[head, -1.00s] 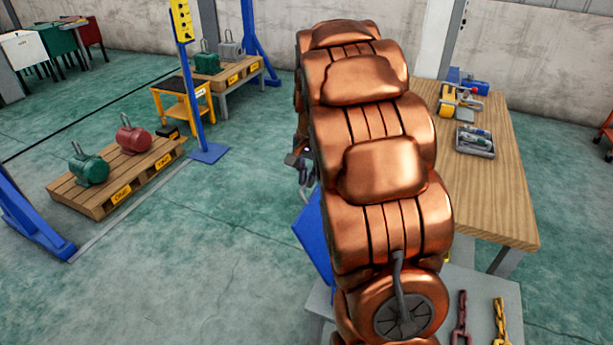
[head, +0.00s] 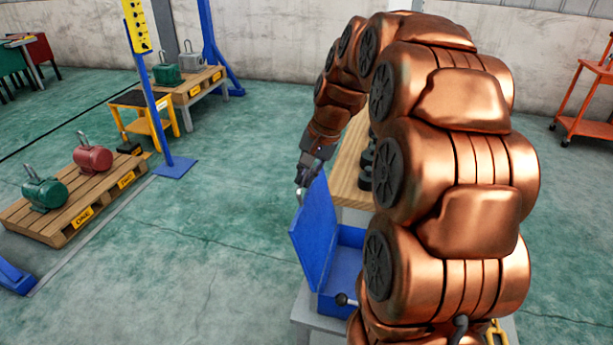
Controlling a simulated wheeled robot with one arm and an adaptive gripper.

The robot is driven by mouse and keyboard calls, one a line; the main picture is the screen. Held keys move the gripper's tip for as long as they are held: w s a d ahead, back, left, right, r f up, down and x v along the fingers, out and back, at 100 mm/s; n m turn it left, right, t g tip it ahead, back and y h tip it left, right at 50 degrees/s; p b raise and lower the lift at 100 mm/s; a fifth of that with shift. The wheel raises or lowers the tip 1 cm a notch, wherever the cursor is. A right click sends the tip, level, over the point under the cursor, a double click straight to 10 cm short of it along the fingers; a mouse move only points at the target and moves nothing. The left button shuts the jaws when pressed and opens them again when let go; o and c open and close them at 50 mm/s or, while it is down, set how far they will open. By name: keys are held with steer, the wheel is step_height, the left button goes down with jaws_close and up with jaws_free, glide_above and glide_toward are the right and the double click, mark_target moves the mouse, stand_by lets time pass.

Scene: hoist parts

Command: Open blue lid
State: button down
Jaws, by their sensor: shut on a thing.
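The blue lid (head: 316,236) stands raised at the left side of the blue box (head: 330,306), close to upright. The box is open, and part of its inside shows; my arm hides its right part. My gripper (head: 303,183) is at the upper left corner of the lid. It is shut on the lid there, though the fingers are small and dark in this view. A small pale piece shows just below the fingertips.
The floor to the left is clear up to a pallet (head: 62,222) with two hoist motors.

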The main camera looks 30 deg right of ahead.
steer(key=c, duration=1.2)
jaws_free()
steer(key=v, duration=1.2)
